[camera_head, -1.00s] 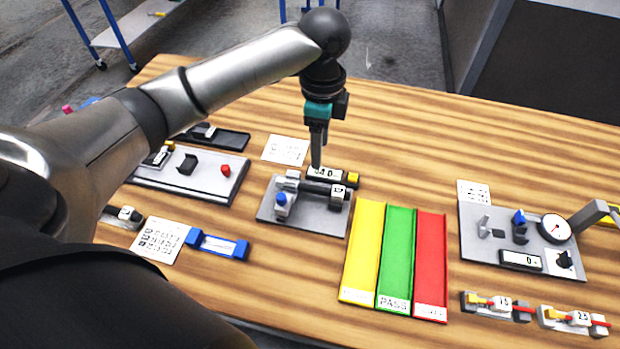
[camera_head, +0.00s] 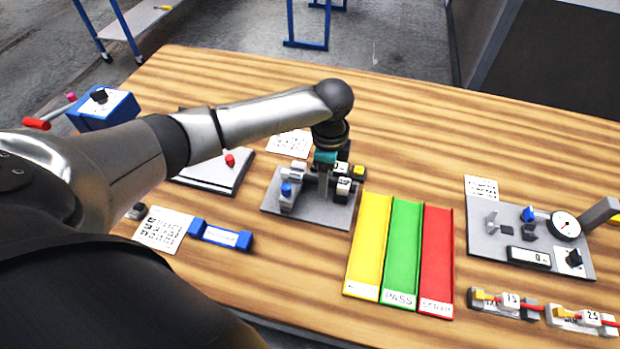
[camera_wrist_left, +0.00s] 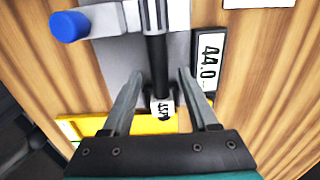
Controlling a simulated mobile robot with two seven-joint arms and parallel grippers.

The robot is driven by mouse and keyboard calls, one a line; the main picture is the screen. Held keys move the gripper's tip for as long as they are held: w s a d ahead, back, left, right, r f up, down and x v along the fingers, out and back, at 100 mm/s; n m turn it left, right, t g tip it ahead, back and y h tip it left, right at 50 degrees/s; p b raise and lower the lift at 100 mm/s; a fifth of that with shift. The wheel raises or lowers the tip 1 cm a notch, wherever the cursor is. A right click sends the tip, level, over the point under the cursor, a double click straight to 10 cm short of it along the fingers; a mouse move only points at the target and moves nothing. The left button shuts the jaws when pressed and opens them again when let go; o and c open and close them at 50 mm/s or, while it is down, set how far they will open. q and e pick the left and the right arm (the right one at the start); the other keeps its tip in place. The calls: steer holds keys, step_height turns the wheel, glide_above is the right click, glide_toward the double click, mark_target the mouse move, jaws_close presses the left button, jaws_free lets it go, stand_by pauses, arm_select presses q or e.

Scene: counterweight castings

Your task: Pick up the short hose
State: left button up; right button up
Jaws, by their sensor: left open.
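The short hose (camera_wrist_left: 157,62) is a black tube in the left wrist view. It lies across a grey fixture plate (camera_head: 312,212), with a white printed tag (camera_wrist_left: 163,108) at its near end. Its far end runs into a grey clamp (camera_wrist_left: 156,14). My left gripper (camera_wrist_left: 160,75) is open, with one finger on each side of the hose and a visible gap on both sides. In the head view my left gripper (camera_head: 323,196) reaches down over the fixture and hides most of the hose. My right gripper is not in view.
A blue knob (camera_wrist_left: 69,26) and a small display (camera_wrist_left: 207,62) flank the hose. Yellow (camera_head: 369,245), green (camera_head: 402,250) and red (camera_head: 437,258) trays lie to the right. A dial gauge (camera_head: 565,226) stands farther right. The back of the table is clear.

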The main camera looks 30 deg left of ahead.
arm_select(q)
jaws_close()
stand_by(0.5)
